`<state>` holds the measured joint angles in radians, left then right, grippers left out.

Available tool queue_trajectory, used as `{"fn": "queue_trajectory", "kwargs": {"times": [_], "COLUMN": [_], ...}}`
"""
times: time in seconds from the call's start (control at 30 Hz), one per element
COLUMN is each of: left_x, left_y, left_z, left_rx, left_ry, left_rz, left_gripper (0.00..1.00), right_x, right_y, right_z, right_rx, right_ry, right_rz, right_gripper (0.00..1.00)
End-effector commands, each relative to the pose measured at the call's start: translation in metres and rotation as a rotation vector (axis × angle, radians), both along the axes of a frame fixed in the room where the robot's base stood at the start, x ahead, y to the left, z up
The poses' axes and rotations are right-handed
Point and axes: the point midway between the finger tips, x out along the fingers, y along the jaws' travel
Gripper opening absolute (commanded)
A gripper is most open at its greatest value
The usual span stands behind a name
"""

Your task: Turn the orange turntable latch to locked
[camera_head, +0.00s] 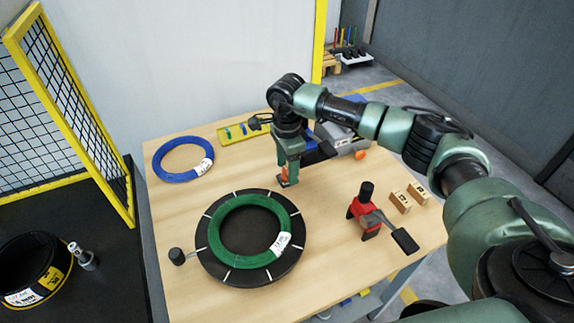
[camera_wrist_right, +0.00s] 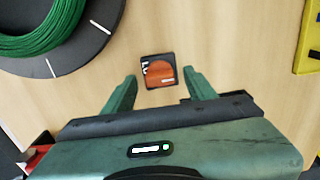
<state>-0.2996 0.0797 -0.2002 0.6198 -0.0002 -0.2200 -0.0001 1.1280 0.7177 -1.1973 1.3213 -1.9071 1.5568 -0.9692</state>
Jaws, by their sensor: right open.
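The orange latch (camera_wrist_right: 159,69) is a rounded orange knob on a small dark plate with white markings. In the right wrist view it lies between and just ahead of the spread fingers of my right gripper (camera_wrist_right: 158,78); contact is not visible. In the head view my right gripper (camera_head: 288,178) points down over it beside the turntable, hiding most of it. The black turntable (camera_head: 211,259) with white marks carries a green coil (camera_head: 219,253) with a white label. My left gripper is out of view.
A blue coil (camera_head: 183,159) lies at the table's back left. A red tool with a black handle (camera_head: 363,210) and wooden blocks (camera_head: 400,203) stand at right. A yellow tray (camera_head: 240,132) is at the back. A yellow-framed mesh fence (camera_head: 75,120) borders the left.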

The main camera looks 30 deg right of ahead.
Motion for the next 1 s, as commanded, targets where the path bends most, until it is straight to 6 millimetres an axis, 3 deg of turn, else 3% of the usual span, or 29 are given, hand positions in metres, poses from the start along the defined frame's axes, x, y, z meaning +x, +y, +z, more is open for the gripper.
{"fn": "queue_trajectory", "kwargs": {"times": [0.17,0.3,0.37,0.67,1.0], "left_x": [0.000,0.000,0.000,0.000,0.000], "left_y": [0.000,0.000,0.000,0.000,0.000], "left_z": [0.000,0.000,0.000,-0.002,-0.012], "left_rx": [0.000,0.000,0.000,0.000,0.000], "left_ry": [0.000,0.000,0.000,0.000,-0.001], "left_rz": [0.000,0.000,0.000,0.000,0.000], "left_gripper": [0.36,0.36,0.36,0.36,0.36], "right_x": [0.000,0.000,0.000,0.000,0.000], "right_y": [0.000,0.000,0.000,0.001,0.001], "right_z": [0.000,0.000,0.000,0.000,-0.001], "right_rx": [0.000,0.001,0.001,0.001,0.002], "right_ry": [0.000,0.000,0.000,-0.001,-0.002], "right_rz": [0.001,0.001,0.001,-0.028,-0.234], "right_gripper": [0.54,0.15,0.00,0.00,0.00]}}
